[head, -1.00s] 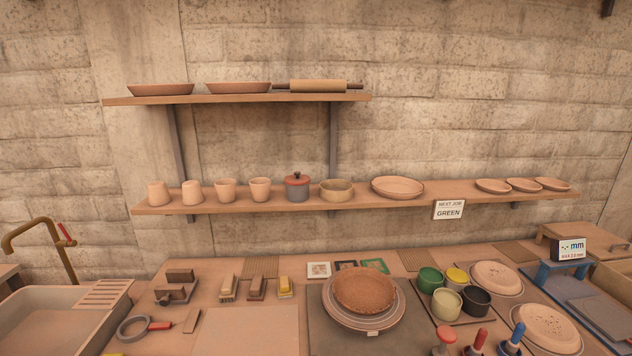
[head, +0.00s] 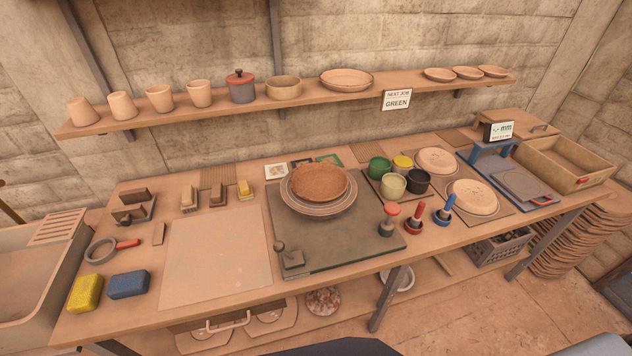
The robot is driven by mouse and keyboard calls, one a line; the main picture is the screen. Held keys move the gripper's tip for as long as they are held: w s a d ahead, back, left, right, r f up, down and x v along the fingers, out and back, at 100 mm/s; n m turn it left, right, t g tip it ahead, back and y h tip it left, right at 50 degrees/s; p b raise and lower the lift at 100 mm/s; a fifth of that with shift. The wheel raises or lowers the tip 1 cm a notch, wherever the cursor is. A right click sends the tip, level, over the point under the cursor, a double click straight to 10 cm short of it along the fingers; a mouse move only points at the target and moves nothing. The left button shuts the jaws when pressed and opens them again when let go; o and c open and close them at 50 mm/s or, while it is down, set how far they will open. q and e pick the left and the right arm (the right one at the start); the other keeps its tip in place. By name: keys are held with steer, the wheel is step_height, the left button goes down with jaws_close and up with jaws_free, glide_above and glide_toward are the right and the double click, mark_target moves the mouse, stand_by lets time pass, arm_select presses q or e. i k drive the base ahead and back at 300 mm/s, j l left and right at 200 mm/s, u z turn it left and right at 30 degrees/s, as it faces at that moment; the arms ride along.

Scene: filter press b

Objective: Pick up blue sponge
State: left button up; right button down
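The blue sponge (head: 129,284) lies flat at the front left of the workbench (head: 240,310). It is a dark blue block with rounded edges. A yellow sponge (head: 85,293) lies just to its left, with a small gap between them. Nothing covers the blue sponge. Neither of my grippers shows in the head view.
A magnifier with a red handle (head: 101,251) lies behind the sponges. A pale board (head: 215,257) is to their right, and a sink (head: 28,275) stands left of the bench. A clay dish (head: 319,182) sits mid-bench. Wooden shelf (head: 300,100) runs above.

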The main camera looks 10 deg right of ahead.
mark_target(124, 286)
steer(key=u, duration=1.35)
steer(key=k+l+u, duration=0.1)
steer(key=l+u, duration=0.2)
steer(key=u, duration=0.15)
steer(key=k+l+u, duration=0.15)
steer(key=l+u, duration=0.15)
steer(key=u, duration=0.15)
